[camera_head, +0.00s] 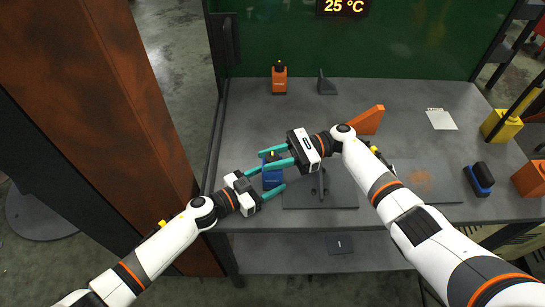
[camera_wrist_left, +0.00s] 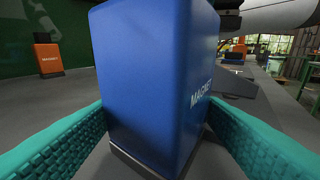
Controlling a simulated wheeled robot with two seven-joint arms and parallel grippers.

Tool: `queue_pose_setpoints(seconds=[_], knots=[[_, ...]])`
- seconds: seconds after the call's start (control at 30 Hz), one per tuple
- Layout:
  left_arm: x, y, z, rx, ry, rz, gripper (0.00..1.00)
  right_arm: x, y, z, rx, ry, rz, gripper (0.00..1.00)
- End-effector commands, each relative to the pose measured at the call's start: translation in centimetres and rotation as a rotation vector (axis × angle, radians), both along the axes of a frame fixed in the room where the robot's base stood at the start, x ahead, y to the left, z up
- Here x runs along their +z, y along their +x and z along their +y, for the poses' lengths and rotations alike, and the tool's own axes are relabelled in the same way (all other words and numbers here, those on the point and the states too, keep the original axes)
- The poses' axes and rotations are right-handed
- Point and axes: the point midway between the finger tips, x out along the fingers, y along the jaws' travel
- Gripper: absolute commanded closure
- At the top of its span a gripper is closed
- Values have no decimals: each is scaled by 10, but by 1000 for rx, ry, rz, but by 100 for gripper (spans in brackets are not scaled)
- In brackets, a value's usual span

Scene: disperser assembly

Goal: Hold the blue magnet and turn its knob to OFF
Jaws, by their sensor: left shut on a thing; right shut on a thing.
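The blue magnet (camera_head: 272,179) stands upright near the front left of the grey table. My left gripper (camera_head: 274,177) is shut on its body from the front left. The left wrist view shows the tall blue block (camera_wrist_left: 155,85), marked MAGNET, between the two teal fingers (camera_wrist_left: 155,125). My right gripper (camera_head: 265,160) reaches over the magnet's top from the right. Its teal fingers lie on both sides of the small dark knob (camera_head: 272,154) and are shut on it. The knob's setting cannot be read, and the fingers partly hide it.
An orange magnet (camera_head: 279,80) stands at the back left, with a dark grey wedge (camera_head: 326,84) beside it. A dark plate (camera_head: 330,195) lies right of the blue magnet. An orange angled block (camera_head: 370,119) is behind my right arm. A blue-and-black brush-like object (camera_head: 480,180) is far right.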

Motion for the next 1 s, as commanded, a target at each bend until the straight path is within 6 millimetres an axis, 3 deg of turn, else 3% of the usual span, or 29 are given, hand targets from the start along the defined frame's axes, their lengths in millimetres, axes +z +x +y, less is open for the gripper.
queue_pose_setpoints(seconds=[0.1,0.13,0.27,0.67,1.0], knots=[[0,1,1,2,0,1,73,-2,-2,0,5,-2,3,92],[0,1,1,2,-1,1,73,-2,-2,0,5,-2,3,66],[0,1,1,2,0,1,73,-1,-1,0,3,-2,3,47],[0,1,1,2,0,1,73,8,0,0,0,0,-2,47],[0,1,0,2,0,1,73,69,-1,0,1,-1,-3,47]])
